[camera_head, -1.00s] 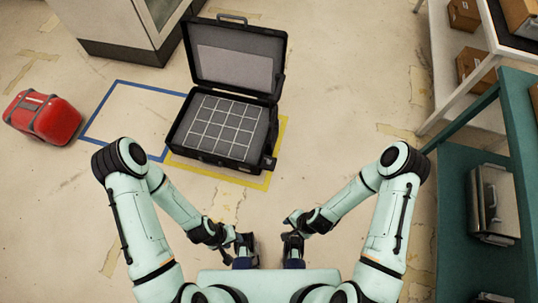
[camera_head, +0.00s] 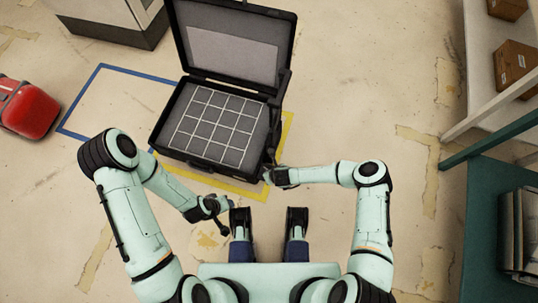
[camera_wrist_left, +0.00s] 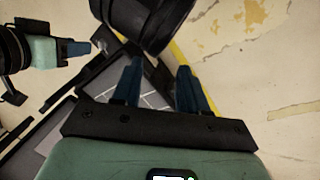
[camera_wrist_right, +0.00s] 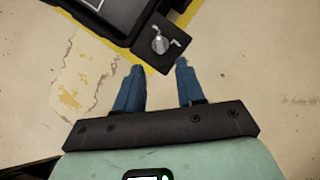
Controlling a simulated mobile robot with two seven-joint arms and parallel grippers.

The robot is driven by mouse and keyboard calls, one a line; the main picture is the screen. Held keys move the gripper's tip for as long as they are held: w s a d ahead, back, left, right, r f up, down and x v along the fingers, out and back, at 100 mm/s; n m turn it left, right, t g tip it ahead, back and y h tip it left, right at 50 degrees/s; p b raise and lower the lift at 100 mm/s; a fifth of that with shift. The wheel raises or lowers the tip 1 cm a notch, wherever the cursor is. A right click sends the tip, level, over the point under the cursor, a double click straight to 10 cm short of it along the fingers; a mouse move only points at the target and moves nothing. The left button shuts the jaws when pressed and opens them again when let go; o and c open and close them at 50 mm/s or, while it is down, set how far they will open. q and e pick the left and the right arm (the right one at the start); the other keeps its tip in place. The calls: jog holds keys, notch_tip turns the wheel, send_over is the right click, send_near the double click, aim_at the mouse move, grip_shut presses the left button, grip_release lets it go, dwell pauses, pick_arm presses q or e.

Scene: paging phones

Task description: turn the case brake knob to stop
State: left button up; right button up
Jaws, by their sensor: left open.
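The open black case (camera_head: 163,125) lies on the floor with its lid up and a gridded grey insert inside. A small black block at its front right corner carries the silvery brake knob (camera_wrist_right: 160,44), with a small light lever or pointer beside it. Its markings are too small to read. My right gripper (camera_wrist_right: 156,88) is open and empty, its blue fingertips just short of the block and apart from the knob. In the head view the knob is hidden by my right gripper (camera_head: 270,172). My left gripper (camera_wrist_left: 158,82) is open and empty, low in front of the case.
Yellow tape (camera_head: 232,187) frames the case, and a blue taped square (camera_head: 80,98) lies to its left. A red case (camera_head: 30,110) is at the far left. A cabinet (camera_head: 120,20) stands behind; shelving with boxes (camera_head: 514,66) is at right. Floor between case and shelving is clear.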

jog(key=b+x, duration=0.2)
jog(key=x, duration=0.3)
jog(key=shift+w+f, duration=0.1)
jog(key=shift+f, duration=0.2)
jog(key=shift+w+a+f, duration=0.1)
jog(key=shift+f, duration=0.2)
pick_arm(q)
jog(key=shift+y, duration=0.3)
jog(key=shift+w+a+f+b, duration=0.15)
jog(key=shift+a+f, duration=0.2)
jog(key=shift+f, duration=0.45)
jog(key=shift+a+f+b, duration=0.1)
jog(key=shift+a+f, duration=0.2)
jog(key=shift+f, duration=0.5)
jog(key=shift+w+a+f+b, duration=0.15)
jog(key=shift+a+f, duration=0.2)
jog(key=shift+f, duration=0.45)
pick_arm(e)
jog(key=shift+w+a+f, duration=0.1)
jog(key=shift+w+f, duration=0.15)
jog(key=shift+f, duration=0.2)
pick_arm(q)
jog(key=shift+s, duration=0.1)
pick_arm(e)
jog(key=shift+c, duration=0.3)
grip_shut()
